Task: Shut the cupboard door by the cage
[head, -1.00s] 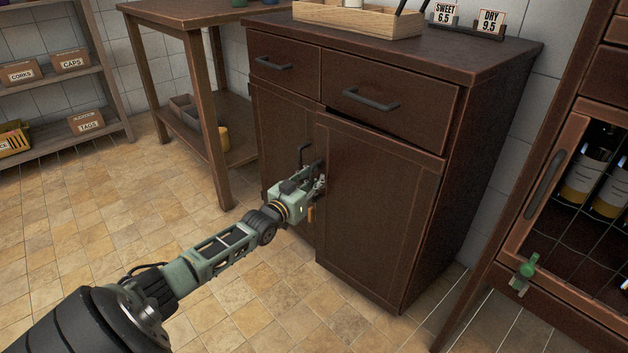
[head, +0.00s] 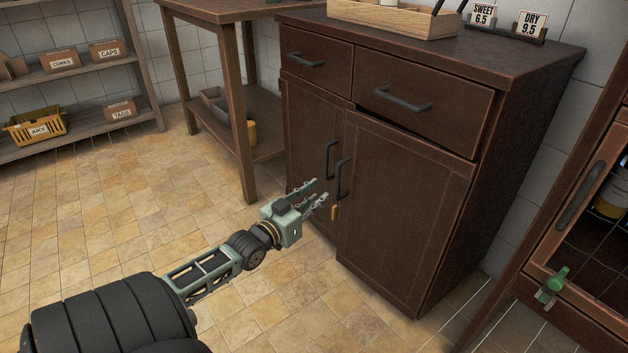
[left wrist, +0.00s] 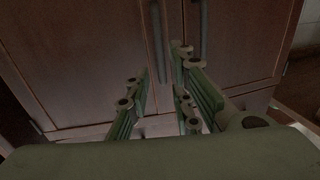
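The dark brown cupboard has two lower doors. The right door (head: 400,205), nearer the cage (head: 590,195), sits almost flush, with a thin dark gap at its upper left corner; I cannot tell whether it is fully shut. It also shows in the left wrist view (left wrist: 240,45). Its black handle (head: 341,180) is beside the left door's handle (head: 328,158). My left gripper (head: 322,190) is in front of the doors near the handles, fingers apart with nothing between them; they also show spread in the left wrist view (left wrist: 165,80). My right gripper is not in view.
A wooden table (head: 235,10) stands left of the cupboard, and shelves with labelled boxes (head: 62,60) are farther left. A tray (head: 395,18) and signs stand on the cupboard top. Tiled floor is clear at left.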

